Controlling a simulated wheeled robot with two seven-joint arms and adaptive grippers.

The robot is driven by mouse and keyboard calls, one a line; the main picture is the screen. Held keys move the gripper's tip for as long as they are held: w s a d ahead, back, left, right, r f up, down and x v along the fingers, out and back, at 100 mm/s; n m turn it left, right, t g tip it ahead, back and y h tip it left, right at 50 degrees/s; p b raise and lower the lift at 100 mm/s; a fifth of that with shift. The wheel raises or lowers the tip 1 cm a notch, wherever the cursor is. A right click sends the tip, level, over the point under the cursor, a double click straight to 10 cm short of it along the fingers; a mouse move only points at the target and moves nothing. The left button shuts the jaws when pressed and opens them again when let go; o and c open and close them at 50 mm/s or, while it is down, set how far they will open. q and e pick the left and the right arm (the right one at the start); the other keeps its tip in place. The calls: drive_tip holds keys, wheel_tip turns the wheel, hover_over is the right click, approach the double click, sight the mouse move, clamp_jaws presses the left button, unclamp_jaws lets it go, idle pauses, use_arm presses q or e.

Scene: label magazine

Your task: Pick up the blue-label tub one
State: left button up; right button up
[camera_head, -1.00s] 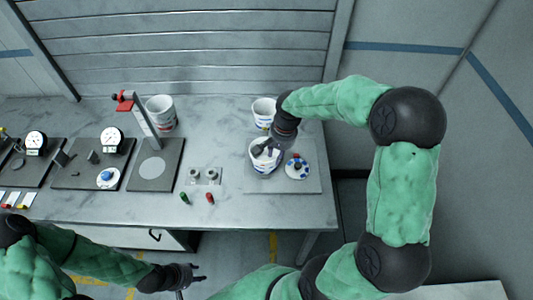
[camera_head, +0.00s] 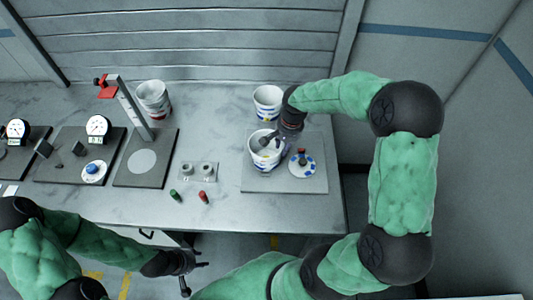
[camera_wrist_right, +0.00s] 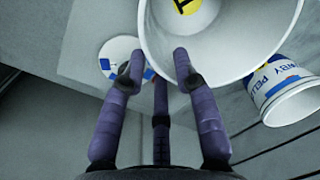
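A white tub (camera_head: 264,162) with some blue on its side stands upright on a grey mat. A second white tub (camera_head: 267,101) with a blue label stands behind it on the table. My right gripper (camera_head: 268,141) is over the front tub's rim. In the right wrist view its fingers (camera_wrist_right: 157,66) are spread, with tips at the near edge of a white tub (camera_wrist_right: 215,45) holding a yellow patch inside. Whether they touch it I cannot tell. The blue-label tub (camera_wrist_right: 285,92) shows at the right there. My left gripper (camera_head: 190,270) is empty, fingers apart, in front of the table.
A round blue-and-white piece (camera_head: 302,165) lies on the mat (camera_head: 312,186) right of the tub. Stacked tubs (camera_head: 153,96), a stand with a red part (camera_head: 130,105) and dial gauges (camera_head: 98,126) are at left. Green (camera_head: 174,195) and red (camera_head: 203,197) pieces lie near the front edge.

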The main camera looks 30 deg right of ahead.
drive_tip(key=f, duration=0.2)
drive_tip(key=a+f, duration=0.1)
drive_tip(key=f, duration=0.1)
drive_tip(key=shift+w+f, duration=0.1)
drive_tip(key=shift+f, duration=0.5)
clamp_jaws()
